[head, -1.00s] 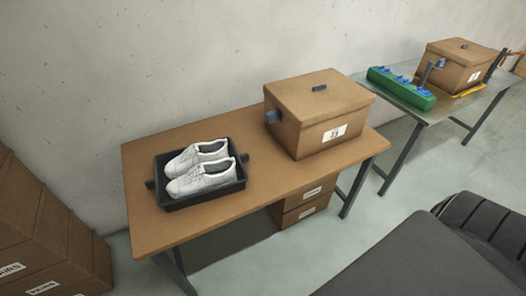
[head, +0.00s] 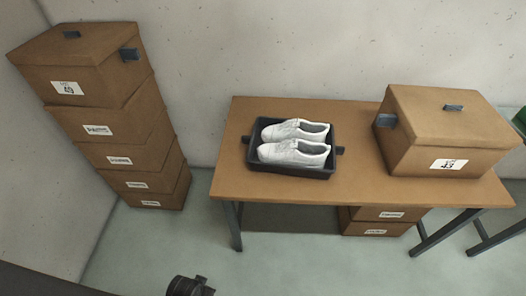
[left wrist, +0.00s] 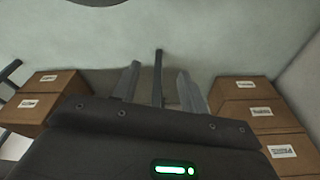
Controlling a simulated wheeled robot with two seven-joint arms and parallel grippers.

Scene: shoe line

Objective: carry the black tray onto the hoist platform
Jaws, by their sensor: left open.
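The black tray (head: 290,172) lies on the brown table, left of its middle. It has a dark handle at each short end and holds a pair of white shoes (head: 297,142). My left gripper (left wrist: 159,72) is open and empty in the left wrist view, low before the floor and boxes. A dark piece of my own arm (head: 190,287) shows at the bottom of the head view, well below the tray and apart from it. My right gripper is not in view. I cannot see the hoist platform.
A lidded cardboard box (head: 445,135) stands on the table (head: 235,178), right of the tray. A tall stack of boxes (head: 115,125) stands to the left by the wall. More boxes (head: 378,221) sit under the table. The floor (head: 270,265) in front is clear.

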